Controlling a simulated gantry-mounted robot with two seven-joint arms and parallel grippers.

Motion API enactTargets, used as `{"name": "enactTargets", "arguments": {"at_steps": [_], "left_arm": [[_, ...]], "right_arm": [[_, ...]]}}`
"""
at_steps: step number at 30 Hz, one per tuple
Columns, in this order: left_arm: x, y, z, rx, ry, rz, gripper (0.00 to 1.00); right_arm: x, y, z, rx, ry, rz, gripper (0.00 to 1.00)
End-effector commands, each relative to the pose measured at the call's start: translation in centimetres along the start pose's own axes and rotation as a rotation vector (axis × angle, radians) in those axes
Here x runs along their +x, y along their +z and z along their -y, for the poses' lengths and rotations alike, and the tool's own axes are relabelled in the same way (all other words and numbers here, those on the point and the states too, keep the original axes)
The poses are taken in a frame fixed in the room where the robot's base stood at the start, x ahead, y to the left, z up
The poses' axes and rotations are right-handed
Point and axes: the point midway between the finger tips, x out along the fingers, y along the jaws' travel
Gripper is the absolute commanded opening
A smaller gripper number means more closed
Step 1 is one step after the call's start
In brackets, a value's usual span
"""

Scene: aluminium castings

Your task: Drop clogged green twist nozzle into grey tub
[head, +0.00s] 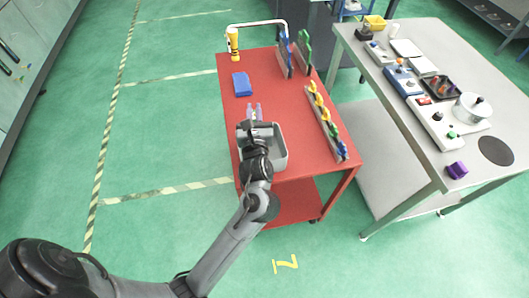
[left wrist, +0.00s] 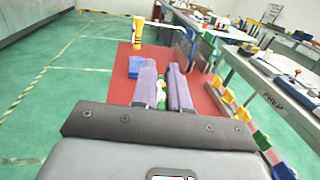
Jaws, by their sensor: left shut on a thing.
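My left gripper (head: 252,113) is over the red table, with its wrist above the grey tub (head: 283,152) and its fingertips reaching past the tub's far edge. In the left wrist view its two purple-grey fingers (left wrist: 164,85) are shut on a small green piece, taken to be the green twist nozzle (left wrist: 161,97); only a little of it shows between them. The nozzle cannot be made out in the head view. My arm covers much of the tub, so its inside is mostly hidden. My right gripper is not in view.
A rail with several yellow, green and blue nozzles (head: 326,122) runs along the table's right side. Blue and green upright pieces (head: 303,52) stand at the back. A grey bench (head: 440,160) is to the right.

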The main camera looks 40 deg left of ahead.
Motion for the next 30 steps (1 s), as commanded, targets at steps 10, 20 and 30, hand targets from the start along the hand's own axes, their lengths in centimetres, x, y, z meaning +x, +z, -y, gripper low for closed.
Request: {"name": "enactTargets", "arguments": {"at_steps": [10, 20, 30], "left_arm": [[0.0, -3.4, 0.0, 0.001, -0.001, 0.001, 0.00], [0.0, -4.2, 0.0, 0.000, -0.001, 0.001, 0.00], [0.0, -4.2, 0.0, 0.000, -0.001, 0.001, 0.40]], "right_arm": [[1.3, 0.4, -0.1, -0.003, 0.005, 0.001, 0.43], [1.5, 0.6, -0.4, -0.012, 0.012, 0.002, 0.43], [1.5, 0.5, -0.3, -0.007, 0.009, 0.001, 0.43]]}}
